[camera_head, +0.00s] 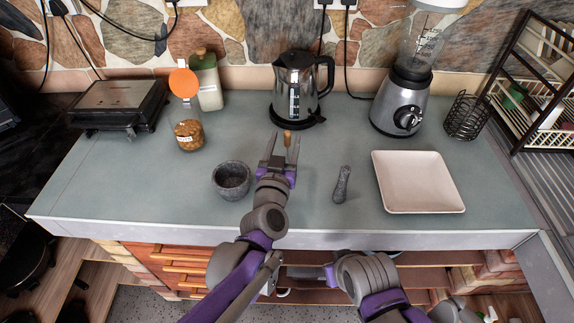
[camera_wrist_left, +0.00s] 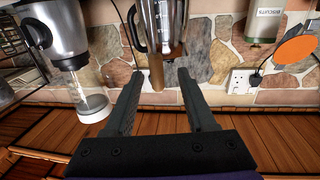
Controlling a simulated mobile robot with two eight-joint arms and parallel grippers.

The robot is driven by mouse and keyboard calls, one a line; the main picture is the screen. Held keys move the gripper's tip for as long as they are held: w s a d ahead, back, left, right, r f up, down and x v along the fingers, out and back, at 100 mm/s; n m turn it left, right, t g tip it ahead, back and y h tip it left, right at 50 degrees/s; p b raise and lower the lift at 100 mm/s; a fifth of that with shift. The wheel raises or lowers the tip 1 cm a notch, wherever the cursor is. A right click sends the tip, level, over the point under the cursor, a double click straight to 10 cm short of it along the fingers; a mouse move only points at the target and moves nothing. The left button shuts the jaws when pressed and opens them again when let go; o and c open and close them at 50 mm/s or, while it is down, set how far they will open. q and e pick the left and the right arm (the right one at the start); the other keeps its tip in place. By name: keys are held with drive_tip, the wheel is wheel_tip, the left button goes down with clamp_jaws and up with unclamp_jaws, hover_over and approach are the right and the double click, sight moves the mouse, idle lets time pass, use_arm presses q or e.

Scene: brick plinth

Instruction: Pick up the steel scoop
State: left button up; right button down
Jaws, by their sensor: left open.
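My left gripper (camera_head: 281,148) is open over the middle of the counter, in front of the kettle. Its two fingers also show in the left wrist view (camera_wrist_left: 160,78). A short brown upright handle (camera_head: 287,137) shows at the fingertips, and in the wrist view the brown handle (camera_wrist_left: 156,72) stands between the two fingers. No contact with the fingers can be made out. A steel scoop head is not clearly visible, so I cannot tell for certain that this handle is the scoop's.
The kettle (camera_head: 298,88) stands just behind the gripper. A stone mortar (camera_head: 232,181) is to its left and a pestle (camera_head: 342,184) to its right. A square plate (camera_head: 418,182), blender (camera_head: 402,102), wire holder (camera_head: 466,115), jar (camera_head: 189,134) and grill (camera_head: 119,104) stand around.

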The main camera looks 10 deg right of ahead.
use_arm(q)
drive_tip(key=x, duration=0.5)
drive_tip(key=shift+d+r+p, duration=0.1)
drive_tip(key=shift+d+p, duration=0.05)
drive_tip(key=shift+p, duration=0.2)
drive_tip(key=shift+s, duration=0.1)
clamp_jaws()
